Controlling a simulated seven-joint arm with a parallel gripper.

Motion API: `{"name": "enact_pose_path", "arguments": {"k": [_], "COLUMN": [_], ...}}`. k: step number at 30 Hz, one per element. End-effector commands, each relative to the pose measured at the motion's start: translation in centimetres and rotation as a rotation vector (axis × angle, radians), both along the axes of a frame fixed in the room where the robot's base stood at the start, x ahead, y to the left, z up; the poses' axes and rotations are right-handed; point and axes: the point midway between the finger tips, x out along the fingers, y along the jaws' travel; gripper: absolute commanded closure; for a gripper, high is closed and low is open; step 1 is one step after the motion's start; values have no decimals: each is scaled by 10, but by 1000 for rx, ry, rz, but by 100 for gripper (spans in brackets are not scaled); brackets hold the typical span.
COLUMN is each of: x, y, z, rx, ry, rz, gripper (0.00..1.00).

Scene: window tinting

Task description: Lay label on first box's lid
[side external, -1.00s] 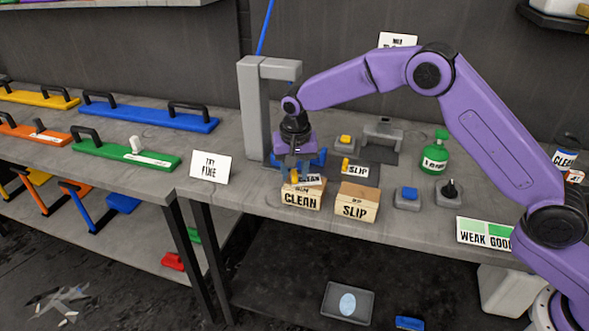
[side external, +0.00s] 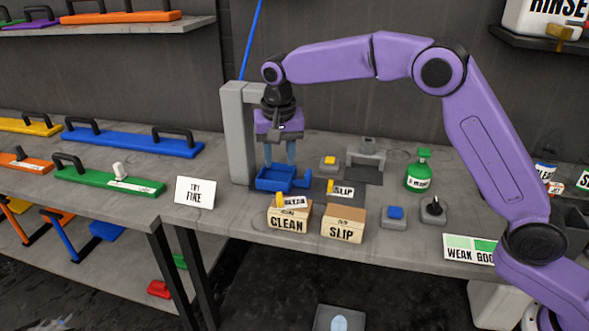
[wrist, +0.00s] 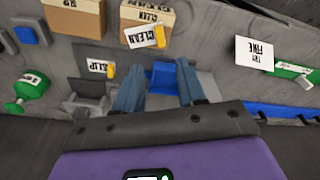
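The first box (side external: 287,224), marked CLEAN, stands near the table's front edge. A white CLEAN label (side external: 294,202) with a yellow tab rests at the top of this box, towards its back edge; I cannot tell whether it lies fully flat. The label also shows over the box's edge in the wrist view (wrist: 143,38). My gripper (side external: 279,163) is raised behind the box, above a blue tray (side external: 274,178). Its two blue fingers are apart with nothing held between them, as the wrist view also shows (wrist: 160,88).
The SLIP box (side external: 342,228) stands right of the first box. A SLIP label (side external: 343,191) with a yellow tab lies behind it. A grey post (side external: 237,135) rises left of my gripper.

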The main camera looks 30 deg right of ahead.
Motion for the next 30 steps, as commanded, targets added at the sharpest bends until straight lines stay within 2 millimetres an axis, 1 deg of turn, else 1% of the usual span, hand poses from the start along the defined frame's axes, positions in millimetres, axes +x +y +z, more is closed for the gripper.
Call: {"name": "enact_pose_path", "arguments": {"k": [9,11,14,17,23,24,26,30], "x": [-2,-6,-23,-52,-124,-139,-162,-216], "y": [0,1,2,0,-12,-17,-24,-46], "z": [3,4,9,15,23,24,25,23], "rx": [0,0,-1,-5,-12,-14,-15,-21], "ry": [1,3,10,23,49,55,60,74], "rz": [6,24,95,211,483,535,616,803], "gripper": [60,60,60,60,60,60,60,60]}}
